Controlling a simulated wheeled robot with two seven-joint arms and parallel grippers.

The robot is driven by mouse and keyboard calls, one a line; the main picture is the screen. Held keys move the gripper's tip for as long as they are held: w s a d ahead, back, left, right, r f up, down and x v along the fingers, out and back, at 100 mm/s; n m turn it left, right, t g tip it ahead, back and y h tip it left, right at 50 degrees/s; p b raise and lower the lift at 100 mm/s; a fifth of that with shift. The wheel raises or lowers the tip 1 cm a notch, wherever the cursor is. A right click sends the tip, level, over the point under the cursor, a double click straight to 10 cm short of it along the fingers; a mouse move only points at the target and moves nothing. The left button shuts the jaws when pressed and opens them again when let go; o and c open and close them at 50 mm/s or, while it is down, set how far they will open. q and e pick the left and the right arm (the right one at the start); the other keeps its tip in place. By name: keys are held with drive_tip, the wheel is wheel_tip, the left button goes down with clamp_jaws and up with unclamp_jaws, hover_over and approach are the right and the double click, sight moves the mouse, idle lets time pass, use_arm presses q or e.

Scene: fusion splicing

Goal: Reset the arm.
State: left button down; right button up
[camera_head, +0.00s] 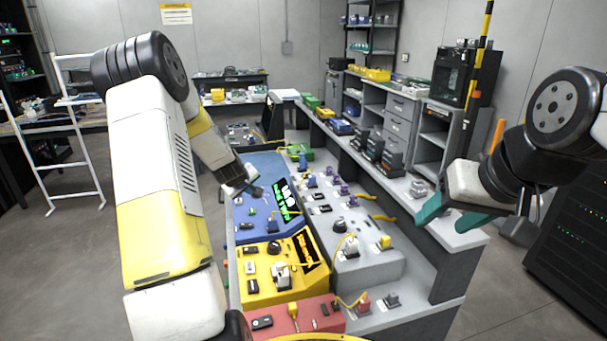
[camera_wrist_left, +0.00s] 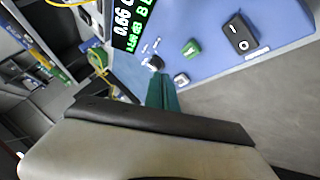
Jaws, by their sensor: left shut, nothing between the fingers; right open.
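My left arm reaches in from the left, over the left side of the blue console (camera_head: 262,172). My left gripper (camera_head: 250,189) is small and partly hidden by the wrist in the head view. In the left wrist view its teal fingers (camera_wrist_left: 160,80) are together with nothing between them. They point at a small black knob (camera_wrist_left: 156,63) on the blue panel (camera_wrist_left: 215,75); I cannot tell whether they touch it. My right gripper (camera_head: 452,212) is open and empty at the right, in front of the grey bench. Its teal fingers are spread apart.
A yellow console (camera_head: 278,262), a red console (camera_head: 290,318) and a grey console (camera_head: 365,262) with knobs and cables sit close by. In the left wrist view, a green button (camera_wrist_left: 191,47) and a black rocker switch (camera_wrist_left: 240,33) are nearby. A black rack (camera_head: 575,240) stands at right.

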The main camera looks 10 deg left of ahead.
use_arm(q)
drive_tip(key=s+d+r+m+g+h, duration=0.1)
drive_tip(key=s+d+r+m, duration=0.2)
drive_tip(key=s+d+r, duration=0.5)
drive_tip(key=s+d+r+m+h, duration=0.1)
drive_tip(key=s+d+r+m, duration=0.2)
drive_tip(key=s+d+r, duration=0.5)
drive_tip(key=s+d+r+m+g, duration=0.1)
drive_tip(key=s+d+r+m, duration=0.1)
drive_tip(key=s, duration=0.9)
drive_tip(key=s+d+r+m+g+h, duration=0.1)
drive_tip(key=s+d+r+m, duration=0.1)
drive_tip(key=s, duration=0.9)
wheel_tip(320, 180, up, 2)
drive_tip(key=shift+d+m, duration=0.15)
drive_tip(key=shift+m, duration=0.35)
